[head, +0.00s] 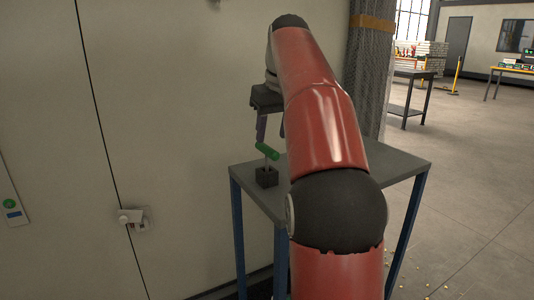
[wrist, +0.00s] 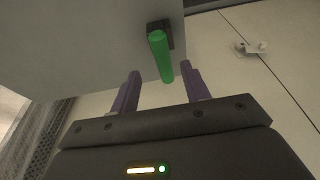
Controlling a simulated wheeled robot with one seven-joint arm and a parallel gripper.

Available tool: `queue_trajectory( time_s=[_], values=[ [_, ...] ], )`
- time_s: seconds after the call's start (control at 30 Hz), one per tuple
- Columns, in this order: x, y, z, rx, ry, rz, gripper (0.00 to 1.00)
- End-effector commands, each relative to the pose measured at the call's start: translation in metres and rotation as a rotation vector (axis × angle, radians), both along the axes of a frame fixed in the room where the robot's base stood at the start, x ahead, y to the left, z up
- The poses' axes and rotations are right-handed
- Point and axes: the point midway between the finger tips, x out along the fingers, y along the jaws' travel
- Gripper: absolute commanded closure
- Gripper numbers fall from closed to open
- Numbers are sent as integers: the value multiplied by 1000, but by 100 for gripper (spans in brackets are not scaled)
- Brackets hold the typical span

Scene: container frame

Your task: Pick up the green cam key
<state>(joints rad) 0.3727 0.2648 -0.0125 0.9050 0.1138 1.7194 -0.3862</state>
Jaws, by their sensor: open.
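The green cam key (head: 267,151) has a green bar handle on a thin shaft. It stands upright in a small black block (head: 266,178) on the grey table (head: 400,160). My gripper (head: 270,128) is open above and close to the green handle in the head view, its fingers pointing down. In the wrist view the green cam key (wrist: 160,57) lies just beyond the two purple fingers of my gripper (wrist: 158,82), its near end about level with the gap between the tips. I cannot tell whether a finger touches it. My red arm hides part of the table.
A pale wall with a latch (head: 133,217) stands close on the left of the table. A mesh-wrapped pillar (head: 369,70) stands behind the table. Another dark table (head: 413,75) is farther back, with open floor at the right.

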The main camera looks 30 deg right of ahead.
Motion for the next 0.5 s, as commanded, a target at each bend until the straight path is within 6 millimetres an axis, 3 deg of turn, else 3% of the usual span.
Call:
queue_trajectory(
  time_s=[0.33,0.5],
  values=[
    [10,0,-33,1,4,3,54],
    [15,6,-59,1,5,2,54]
  ],
)
